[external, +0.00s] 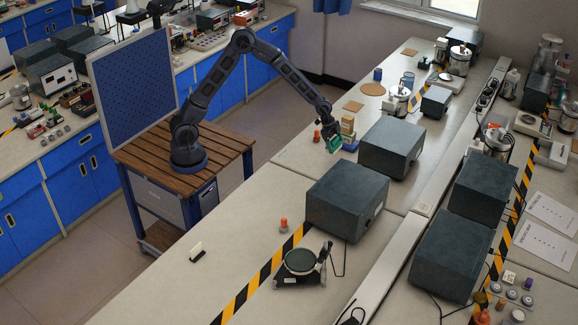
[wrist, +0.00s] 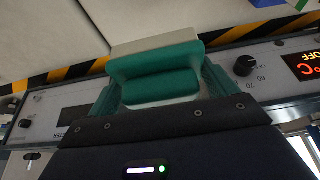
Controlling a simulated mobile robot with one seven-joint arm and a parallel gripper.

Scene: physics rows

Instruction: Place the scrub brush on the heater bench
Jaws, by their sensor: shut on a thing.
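The scrub brush (wrist: 155,85) appears as a teal body with a pale underside in the wrist view. My gripper (wrist: 160,90) is shut on it, with a finger at either side. In the external view my gripper (external: 333,143) is low over the far bench, with the green brush (external: 335,146) in it; a gap beneath cannot be judged. A grey front panel (wrist: 270,90) with a knob, scale numbers and a red °C display lies behind the brush in the wrist view. It may be the heater bench; I cannot match it to one box outside.
A dark grey box (external: 392,147) stands right of my gripper, and another (external: 347,199) is nearer the camera. Yellow and blue blocks (external: 349,133) sit close beside my gripper. An orange-topped item (external: 284,225) and a round-plated device (external: 300,264) stand nearer.

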